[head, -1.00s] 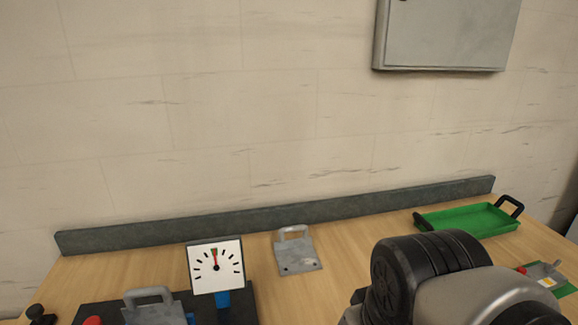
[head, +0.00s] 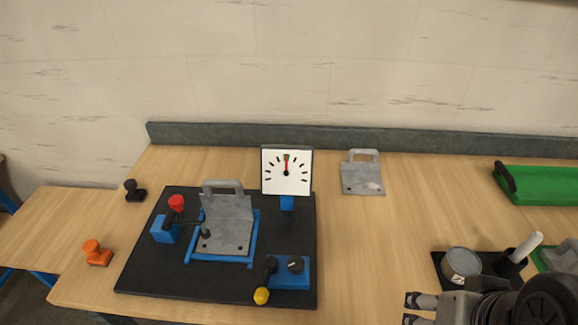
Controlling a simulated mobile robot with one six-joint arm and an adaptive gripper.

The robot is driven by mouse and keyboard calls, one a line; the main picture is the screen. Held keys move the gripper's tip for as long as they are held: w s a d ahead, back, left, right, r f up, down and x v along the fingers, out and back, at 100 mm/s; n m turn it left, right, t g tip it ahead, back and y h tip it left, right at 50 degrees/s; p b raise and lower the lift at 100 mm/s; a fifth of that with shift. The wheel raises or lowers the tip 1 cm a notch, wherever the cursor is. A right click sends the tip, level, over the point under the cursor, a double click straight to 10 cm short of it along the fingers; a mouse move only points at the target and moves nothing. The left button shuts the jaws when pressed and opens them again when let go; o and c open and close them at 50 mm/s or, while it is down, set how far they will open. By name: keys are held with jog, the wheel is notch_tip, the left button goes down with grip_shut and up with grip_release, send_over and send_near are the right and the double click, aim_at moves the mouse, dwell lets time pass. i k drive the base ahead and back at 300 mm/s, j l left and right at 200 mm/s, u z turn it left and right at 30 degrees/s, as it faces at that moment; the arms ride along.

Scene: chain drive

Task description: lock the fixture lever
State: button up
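The fixture (head: 135,277) is a black board on the wooden bench. A grey plate with a handle (head: 228,225) stands tilted in its blue frame (head: 250,250). A lever with a red knob (head: 176,203) rises from a blue block (head: 163,230) at the plate's left. A lever with a yellow knob (head: 261,295) points forward from a blue box (head: 292,272) at the front right. I cannot tell which of the two is the fixture lever. My gripper (head: 408,310) is at the lower right, its fingertips apart and empty, well right of the fixture.
A dial gauge (head: 286,172) stands behind the blue box, its red needle pointing up. A black holder with a round tin (head: 462,264) and a green tray (head: 548,186) are at right. An orange object (head: 97,253) lies left.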

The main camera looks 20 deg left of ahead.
aim_at(271, 265)
jog(key=u, duration=1.4)
jog(key=k+j+z, duration=0.35)
jog(key=i, duration=0.1)
